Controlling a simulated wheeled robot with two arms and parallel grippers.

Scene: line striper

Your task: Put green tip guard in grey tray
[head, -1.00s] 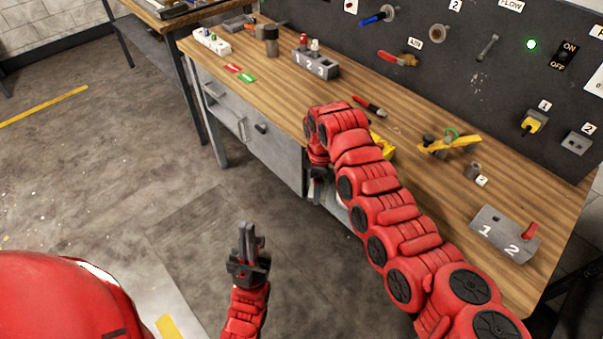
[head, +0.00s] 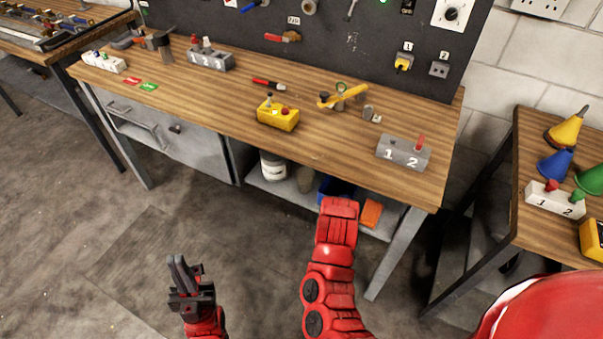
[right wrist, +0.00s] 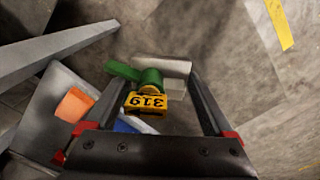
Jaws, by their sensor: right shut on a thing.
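A green part with a yellow tag reading 319, which looks like the green tip guard (right wrist: 151,78), is between the fingers of my right gripper (right wrist: 160,100) in the right wrist view. That gripper is shut on it. A pale grey piece lies behind or against the green part; I cannot tell if it belongs to it. In the head view my right arm hangs in front of the bench, and its gripper is hidden. My left gripper (head: 188,280) is over the floor at lower left and holds nothing visible; its finger gap is unclear. I cannot make out a grey tray.
The wooden bench (head: 215,105) bears a yellow box (head: 278,115), a yellow tool (head: 345,95) and a grey block marked 1 2 (head: 403,153). Its lower shelf holds a blue bin (head: 333,188) and an orange item (head: 371,212). A second table (head: 525,135) with coloured cones stands right.

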